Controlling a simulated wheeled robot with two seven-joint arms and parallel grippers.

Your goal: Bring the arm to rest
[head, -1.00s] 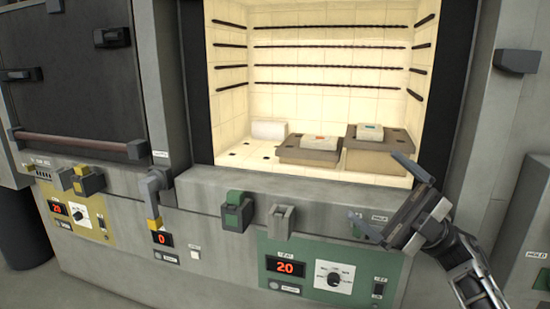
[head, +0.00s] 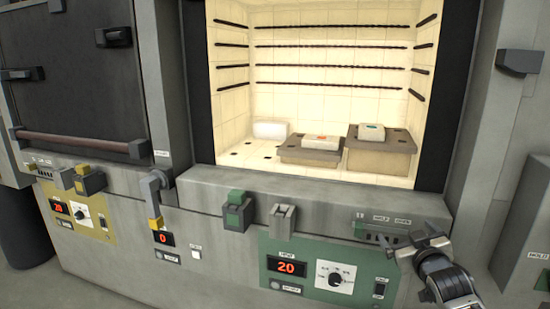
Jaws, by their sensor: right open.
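My right gripper (head: 394,257) is at the lower right of the head view, in front of the furnace's front ledge and green panel. Its jaws are open and nothing shows between them. Its arm comes up from the bottom right edge. My left gripper is not in view. The open furnace chamber (head: 330,105) is lit and stands behind and above the right gripper.
A green panel (head: 310,276) has a display reading 20 and a dial. Green (head: 237,212) and grey (head: 282,219) handles stick out from the ledge. A closed dark door (head: 70,75) is at the left. A grey cabinet (head: 525,225) stands at the right edge.

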